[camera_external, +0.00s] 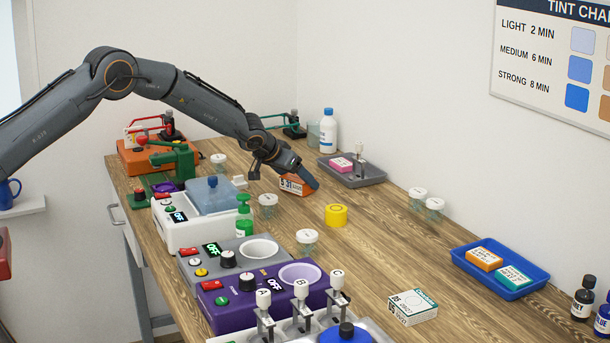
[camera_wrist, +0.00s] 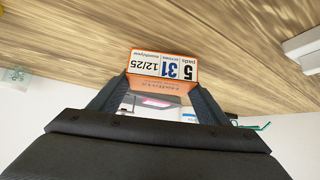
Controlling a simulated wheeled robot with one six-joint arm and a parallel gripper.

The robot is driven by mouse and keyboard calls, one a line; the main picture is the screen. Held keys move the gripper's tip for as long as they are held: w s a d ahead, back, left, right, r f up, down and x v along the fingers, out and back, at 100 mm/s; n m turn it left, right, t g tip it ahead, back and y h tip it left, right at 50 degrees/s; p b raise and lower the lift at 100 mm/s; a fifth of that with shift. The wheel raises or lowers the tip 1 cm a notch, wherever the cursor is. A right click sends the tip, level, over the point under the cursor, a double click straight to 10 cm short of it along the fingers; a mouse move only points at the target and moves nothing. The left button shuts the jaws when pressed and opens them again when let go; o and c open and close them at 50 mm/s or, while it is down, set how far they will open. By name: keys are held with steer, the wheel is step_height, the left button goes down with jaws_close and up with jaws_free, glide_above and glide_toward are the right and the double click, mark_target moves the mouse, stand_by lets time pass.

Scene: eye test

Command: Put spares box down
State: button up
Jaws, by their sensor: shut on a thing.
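My gripper (camera_external: 284,172) is shut on a small orange box (camera_external: 295,185), over the far half of the wooden bench (camera_external: 370,250). In the wrist view the orange box (camera_wrist: 162,84) sits between the two fingers of my gripper (camera_wrist: 160,92), and its white label with "5", "31" and "12/25" shows upside down. No word "spares" can be read on it. I cannot tell whether the box touches the bench or hangs just above it.
A grey tray (camera_external: 372,180) with a pink box stands behind right. A blue tray (camera_external: 457,254) holds an orange and a teal box. The bench's right middle is mostly clear.

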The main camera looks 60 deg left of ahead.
steer(key=shift+f+b, duration=0.2)
steer(key=shift+b, duration=0.15)
steer(key=o, duration=1.1)
steer(key=shift+r, duration=0.15)
steer(key=shift+r+p, duration=0.25)
steer(key=shift+p, duration=0.05)
steer(key=b+v, duration=0.3)
steer(key=v, duration=0.8)
steer(key=shift+s, duration=0.35)
steer(key=shift+d+r, duration=0.1)
steer(key=shift+r, duration=0.05)
